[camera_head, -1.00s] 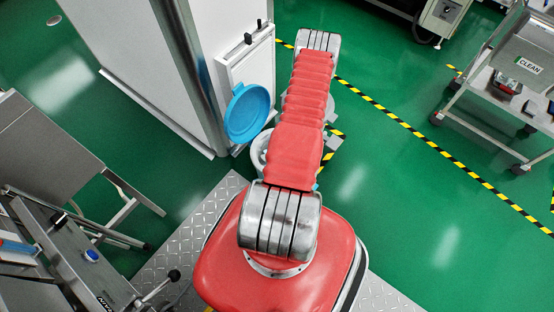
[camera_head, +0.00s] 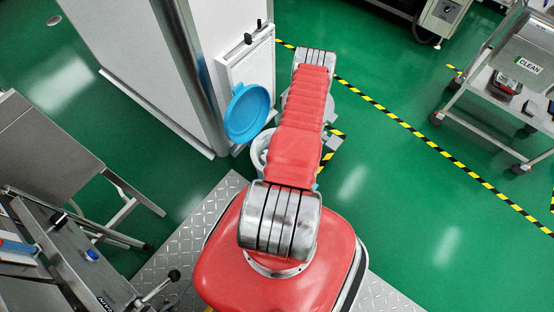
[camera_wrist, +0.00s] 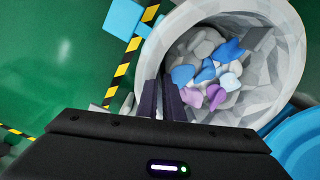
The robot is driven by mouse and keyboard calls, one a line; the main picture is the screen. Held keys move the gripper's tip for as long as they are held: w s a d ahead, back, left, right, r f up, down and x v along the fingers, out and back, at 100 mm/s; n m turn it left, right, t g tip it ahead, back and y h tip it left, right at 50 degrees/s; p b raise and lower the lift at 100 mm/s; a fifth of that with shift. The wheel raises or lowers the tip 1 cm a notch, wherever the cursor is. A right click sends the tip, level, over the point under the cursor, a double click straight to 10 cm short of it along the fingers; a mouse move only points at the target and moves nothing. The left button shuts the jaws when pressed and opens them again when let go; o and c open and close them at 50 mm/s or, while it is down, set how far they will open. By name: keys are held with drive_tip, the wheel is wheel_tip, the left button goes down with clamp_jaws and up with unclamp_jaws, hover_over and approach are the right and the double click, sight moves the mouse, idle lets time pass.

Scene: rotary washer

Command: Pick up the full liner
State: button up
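The full liner (camera_wrist: 262,45) is a pale, crumpled bag inside a round white bin. It holds blue and purple gloves (camera_wrist: 212,72) and grey-white scraps. My gripper (camera_wrist: 163,92) has two dark fingers at the left part of the bin opening, over the near-left rim. The fingers are close together with a narrow gap. I cannot tell whether the liner's edge is between them.
A blue round lid (camera_head: 248,112) stands open beside a white cabinet (camera_head: 130,50); it also shows in the wrist view (camera_wrist: 298,150). A steel cart with a CLEAN sign (camera_head: 525,66) stands at the right. Green floor with black-yellow tape (camera_head: 420,135) is open between.

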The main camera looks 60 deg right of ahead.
clamp_jaws()
idle(1.0)
drive_tip(key=shift+r, duration=0.2)
idle(0.8)
drive_tip(key=shift+d+r, duration=0.1)
drive_tip(key=shift+r, duration=0.1)
wheel_tip(320, 180, up, 17)
drive_tip(key=shift+r, duration=0.15)
idle(0.4)
drive_tip(key=shift+r, duration=0.1)
idle(0.5)
